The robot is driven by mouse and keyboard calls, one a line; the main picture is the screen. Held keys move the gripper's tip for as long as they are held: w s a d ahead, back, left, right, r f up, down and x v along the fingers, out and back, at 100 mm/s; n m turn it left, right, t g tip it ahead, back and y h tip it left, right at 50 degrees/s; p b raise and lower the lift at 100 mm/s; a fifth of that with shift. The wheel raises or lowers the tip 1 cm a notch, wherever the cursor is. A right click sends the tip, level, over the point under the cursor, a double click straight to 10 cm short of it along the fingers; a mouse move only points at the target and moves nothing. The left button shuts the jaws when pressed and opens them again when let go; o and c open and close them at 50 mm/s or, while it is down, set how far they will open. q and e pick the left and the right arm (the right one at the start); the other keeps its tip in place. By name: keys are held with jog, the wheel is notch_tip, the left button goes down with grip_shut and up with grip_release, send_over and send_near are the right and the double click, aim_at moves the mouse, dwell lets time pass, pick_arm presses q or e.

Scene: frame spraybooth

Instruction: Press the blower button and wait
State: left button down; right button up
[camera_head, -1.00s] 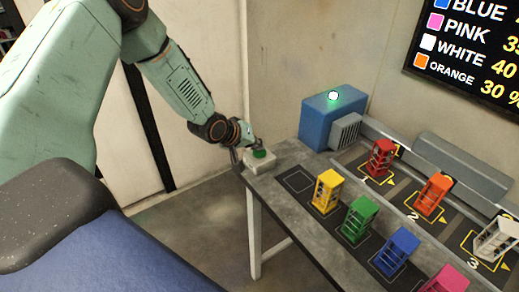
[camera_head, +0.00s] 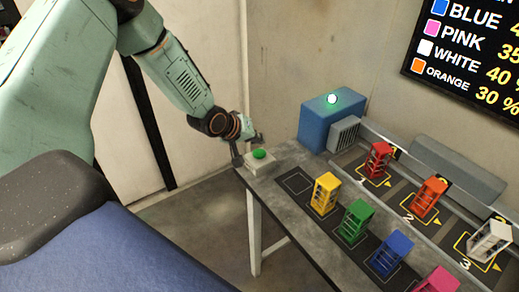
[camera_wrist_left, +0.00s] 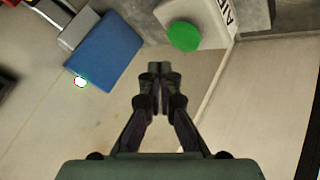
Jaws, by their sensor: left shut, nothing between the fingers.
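The green blower button (camera_head: 259,154) sits on a pale box (camera_head: 261,164) at the near left corner of the table. The button also shows in the left wrist view (camera_wrist_left: 184,36), with part of a word on the box's side. My left gripper (camera_head: 258,138) is just behind and above the button, apart from it. In the left wrist view its fingers (camera_wrist_left: 155,72) are together and empty, with the button up and to the right of the tips. The blue blower (camera_head: 325,118) stands at the back of the table with a lit whitish-green lamp (camera_head: 332,98) on top. My right gripper is not in view.
Yellow (camera_head: 325,193), green (camera_head: 354,222) and blue (camera_head: 391,253) frames stand in a front row with a pink one. Red (camera_head: 377,160), orange (camera_head: 427,197) and white (camera_head: 489,241) frames stand on numbered spots behind. A colour board (camera_head: 470,50) hangs on the wall.

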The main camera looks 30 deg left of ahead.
aim_at(258, 153)
pick_arm(q)
jog(key=shift+r+p, duration=1.15)
jog(key=shift+r, duration=0.65)
jog(key=shift+f, duration=0.1)
dwell(3.4)
jog(key=shift+w+m, duration=0.1)
jog(key=shift+m, duration=0.2)
jog(key=s+d+f+m+g+b, duration=0.3)
jog(key=s+d+f+b, duration=0.55)
jog(key=s+f, duration=0.65)
jog(key=s+d+f+m+g+b, duration=0.1)
jog(key=s+f+g+b, duration=0.1)
jog(key=s+f, duration=0.4)
jog(key=s+d+f+m+g+y+b, duration=0.1)
jog(key=s+f+b, duration=0.4)
jog(key=s, duration=0.5)
jog(key=s+d+f+g+b, duration=0.3)
jog(key=s+f, duration=0.3)
jog(key=s, duration=0.2)
jog(key=shift+s+f+m+y, duration=0.35)
jog(key=shift+f+m+y, duration=0.05)
